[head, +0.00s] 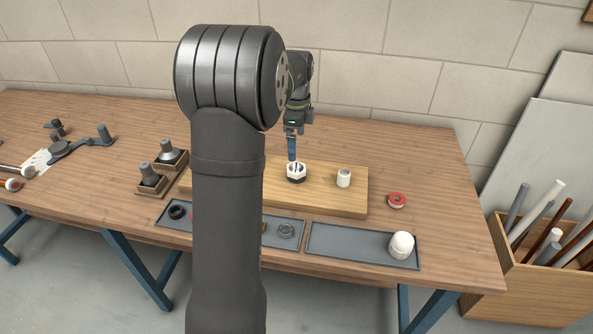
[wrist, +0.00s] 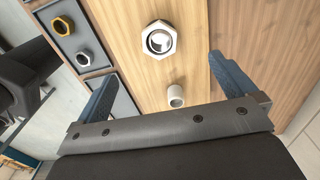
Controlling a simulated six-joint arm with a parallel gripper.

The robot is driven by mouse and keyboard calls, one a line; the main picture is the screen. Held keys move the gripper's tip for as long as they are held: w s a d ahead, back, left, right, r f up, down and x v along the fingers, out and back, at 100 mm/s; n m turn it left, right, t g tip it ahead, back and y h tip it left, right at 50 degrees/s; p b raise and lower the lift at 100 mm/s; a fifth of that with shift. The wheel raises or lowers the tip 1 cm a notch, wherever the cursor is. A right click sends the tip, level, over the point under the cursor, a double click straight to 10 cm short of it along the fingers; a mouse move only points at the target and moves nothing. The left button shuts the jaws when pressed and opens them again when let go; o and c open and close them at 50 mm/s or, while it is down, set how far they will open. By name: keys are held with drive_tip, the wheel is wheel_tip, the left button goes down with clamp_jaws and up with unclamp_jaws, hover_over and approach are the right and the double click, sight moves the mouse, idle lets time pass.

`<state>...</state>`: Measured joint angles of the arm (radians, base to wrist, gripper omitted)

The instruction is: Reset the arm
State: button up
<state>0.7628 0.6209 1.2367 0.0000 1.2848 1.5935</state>
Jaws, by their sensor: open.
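My gripper (head: 292,148) is over the wooden board (head: 240,183) in the head view, with its blue fingers pointing down. In the wrist view my gripper (wrist: 161,74) has its two blue fingers wide apart with nothing between them. A white hex nut with an open centre (head: 296,178) is on the board just below the fingers in the head view. It also shows in the wrist view (wrist: 147,40), beyond the fingertips. A short white pipe piece (head: 344,178) stands on the board to the right, and it shows in the wrist view (wrist: 175,102). Whether the fingers touch the nut cannot be told.
A right tray (head: 345,243) holds a white cap (head: 401,245). A left tray (head: 160,222), partly hidden by my arm, holds rings and nuts. Dark fittings (head: 168,152) stand at left. A pipe crate (head: 530,280) is at right.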

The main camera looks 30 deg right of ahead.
wheel_tip(320, 180, up, 8)
idle(0.6)
